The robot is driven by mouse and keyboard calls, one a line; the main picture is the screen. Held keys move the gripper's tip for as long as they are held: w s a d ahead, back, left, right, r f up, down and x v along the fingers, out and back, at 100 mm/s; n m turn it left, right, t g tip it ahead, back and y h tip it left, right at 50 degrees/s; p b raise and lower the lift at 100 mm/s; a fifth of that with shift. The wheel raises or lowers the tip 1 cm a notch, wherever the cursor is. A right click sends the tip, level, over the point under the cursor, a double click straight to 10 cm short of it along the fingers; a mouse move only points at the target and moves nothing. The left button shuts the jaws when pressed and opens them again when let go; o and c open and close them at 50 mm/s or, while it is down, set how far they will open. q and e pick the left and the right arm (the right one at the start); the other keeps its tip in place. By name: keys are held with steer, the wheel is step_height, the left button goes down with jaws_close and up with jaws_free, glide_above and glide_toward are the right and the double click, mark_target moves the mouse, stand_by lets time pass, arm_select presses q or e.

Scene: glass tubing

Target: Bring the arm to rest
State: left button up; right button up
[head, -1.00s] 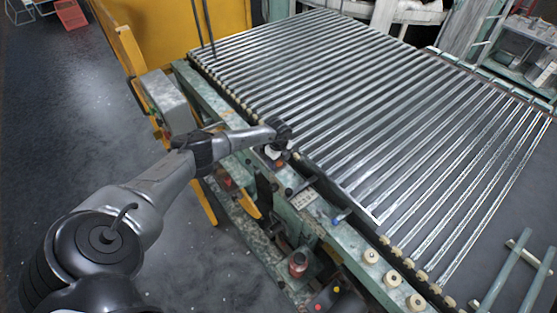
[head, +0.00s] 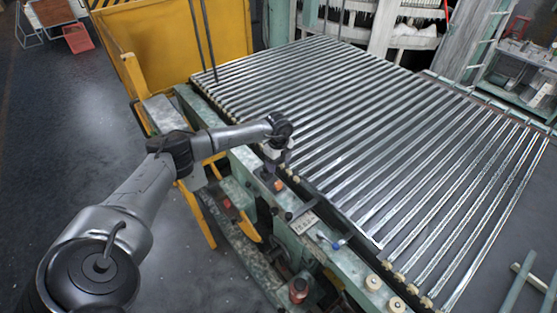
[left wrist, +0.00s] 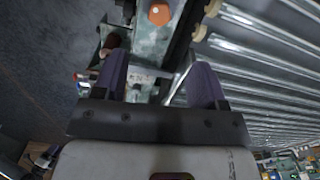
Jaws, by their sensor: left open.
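My left arm (head: 125,195) comes in from the left and reaches to the near edge of the roller table. My left gripper (head: 271,170) points down beside the green frame rail, close to a small orange knob (head: 279,185). In the left wrist view, the two purple-grey fingers of the left gripper (left wrist: 160,82) stand apart with nothing between them but background. An orange round knob (left wrist: 159,14) shows beyond the fingertips. My right gripper is in neither view.
The roller table (head: 370,150) with glass tubes lies to the right of the gripper. The green rail (head: 340,255) carries knobs, a label and a red-capped part. A yellow panel (head: 180,45) stands behind. Grey floor (head: 60,130) is clear at the left.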

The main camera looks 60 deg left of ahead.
arm_select(q)
steer(key=shift+r, duration=0.6)
stand_by(0.3)
